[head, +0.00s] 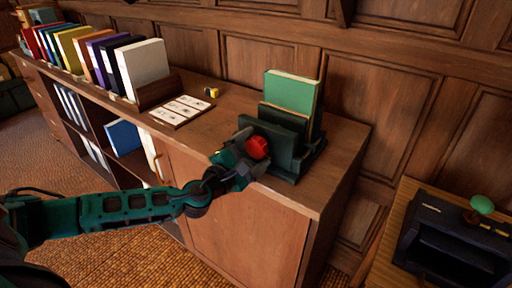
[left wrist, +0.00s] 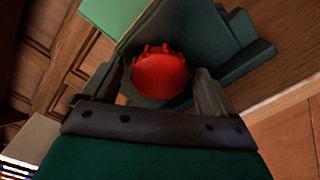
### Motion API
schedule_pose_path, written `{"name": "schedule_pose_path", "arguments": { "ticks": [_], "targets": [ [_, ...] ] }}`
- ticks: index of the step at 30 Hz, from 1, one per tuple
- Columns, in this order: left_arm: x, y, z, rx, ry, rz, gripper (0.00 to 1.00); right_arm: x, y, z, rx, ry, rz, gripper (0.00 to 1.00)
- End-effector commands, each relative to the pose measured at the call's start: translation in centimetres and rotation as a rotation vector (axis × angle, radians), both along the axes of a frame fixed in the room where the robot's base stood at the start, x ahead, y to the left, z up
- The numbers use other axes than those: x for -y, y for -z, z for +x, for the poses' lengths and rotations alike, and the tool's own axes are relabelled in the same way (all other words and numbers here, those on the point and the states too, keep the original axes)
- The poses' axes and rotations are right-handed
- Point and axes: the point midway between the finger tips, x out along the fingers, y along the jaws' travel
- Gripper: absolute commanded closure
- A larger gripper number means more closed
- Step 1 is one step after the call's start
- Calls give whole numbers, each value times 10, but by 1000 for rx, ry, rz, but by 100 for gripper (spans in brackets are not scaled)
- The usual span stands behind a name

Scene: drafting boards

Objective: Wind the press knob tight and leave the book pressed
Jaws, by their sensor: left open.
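The red press knob (head: 257,147) is on the front of the dark green press (head: 285,165), which stands on the wooden cabinet. A green book (head: 291,91) stands upright in the press, its lower part hidden by the press plates. My left gripper (head: 247,150) is at the knob. In the left wrist view the red knob (left wrist: 160,76) lies between the two open fingers (left wrist: 160,85), with a finger on each side. I cannot tell whether either finger touches it. My right gripper is not in view.
A row of books (head: 105,60) stands at the back left of the cabinet top. A picture card board (head: 180,111) and a small yellow item (head: 211,92) lie between. A dark device with a green knob (head: 482,204) stands at the right.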

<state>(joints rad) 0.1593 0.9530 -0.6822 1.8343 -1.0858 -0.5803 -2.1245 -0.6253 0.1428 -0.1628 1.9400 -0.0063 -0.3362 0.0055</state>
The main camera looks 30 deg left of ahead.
Motion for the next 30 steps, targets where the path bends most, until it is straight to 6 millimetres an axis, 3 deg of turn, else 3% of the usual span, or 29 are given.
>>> {"name": "schedule_pose_path", "arguments": {
  "ticks": [18,30],
  "targets": [
    [-6,0,-71,0,1,2,13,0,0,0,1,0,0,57],
    [-5,-1,-75,1,1,0,13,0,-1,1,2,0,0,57]
  ]
}}
